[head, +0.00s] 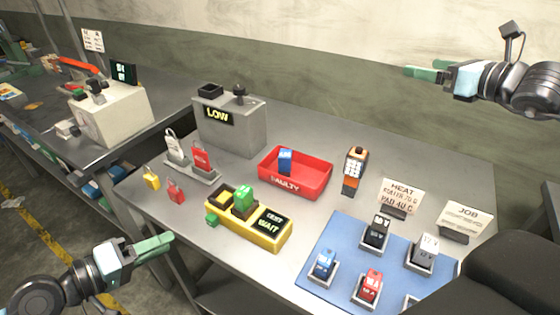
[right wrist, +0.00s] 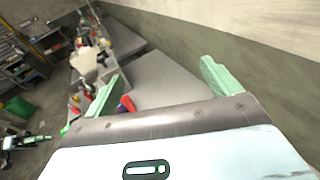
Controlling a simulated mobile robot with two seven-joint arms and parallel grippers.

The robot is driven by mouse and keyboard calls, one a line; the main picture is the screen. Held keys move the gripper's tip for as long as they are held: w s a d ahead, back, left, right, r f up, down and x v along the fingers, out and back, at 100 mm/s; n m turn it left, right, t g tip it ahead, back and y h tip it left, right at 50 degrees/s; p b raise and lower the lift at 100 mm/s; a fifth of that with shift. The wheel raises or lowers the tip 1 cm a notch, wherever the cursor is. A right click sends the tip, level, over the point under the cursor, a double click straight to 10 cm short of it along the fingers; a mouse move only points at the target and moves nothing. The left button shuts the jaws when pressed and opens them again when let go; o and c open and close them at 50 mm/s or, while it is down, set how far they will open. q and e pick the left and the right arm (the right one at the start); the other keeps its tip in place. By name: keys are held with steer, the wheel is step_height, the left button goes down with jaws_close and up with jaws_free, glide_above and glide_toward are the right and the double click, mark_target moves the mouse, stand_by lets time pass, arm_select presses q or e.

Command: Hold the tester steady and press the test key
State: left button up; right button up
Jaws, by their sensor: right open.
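The yellow tester (head: 262,237) lies on the grey bench, its display reading TEST WAIT. A green block (head: 243,198) stands in a socket on its top, beside a yellow block. A small green piece (head: 212,220), possibly the test key, sticks out at its left end. My left gripper (head: 172,240) is left of and in front of the tester, apart from it; its fingers overlap, so the gap is unclear. My right gripper (head: 408,72) is raised at the upper right, far from the tester. Its fingers stand wide apart and empty in the right wrist view (right wrist: 160,82).
A red FAULTY tray (head: 318,186) holding a blue block is behind the tester. A grey LOW box (head: 245,130) and padlocks stand at back left. A blue mat (head: 338,238) with several socketed blocks lies at right.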

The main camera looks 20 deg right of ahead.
steer(key=w+a+f+n+g+y, duration=0.2)
steer(key=w+a+f+n+g, duration=0.15)
steer(key=a+f+n, duration=0.65)
steer(key=n+g, duration=0.7)
steer(key=n, duration=2.3)
glide_above(249, 203)
steer(key=s+d, duration=0.2)
steer(key=d, duration=0.1)
steer(key=shift+h, duration=0.3)
steer(key=f, duration=0.7)
steer(key=shift+a+f, duration=0.2)
steer(key=shift+f, duration=0.05)
steer(key=shift+s+a+n+g, duration=0.3)
steer(key=shift+a+n, duration=0.2)
steer(key=shift+n, duration=0.4)
steer(key=shift+x, duration=3.95)
steer(key=shift+d, duration=0.15)
steer(key=shift+c, duration=0.4)
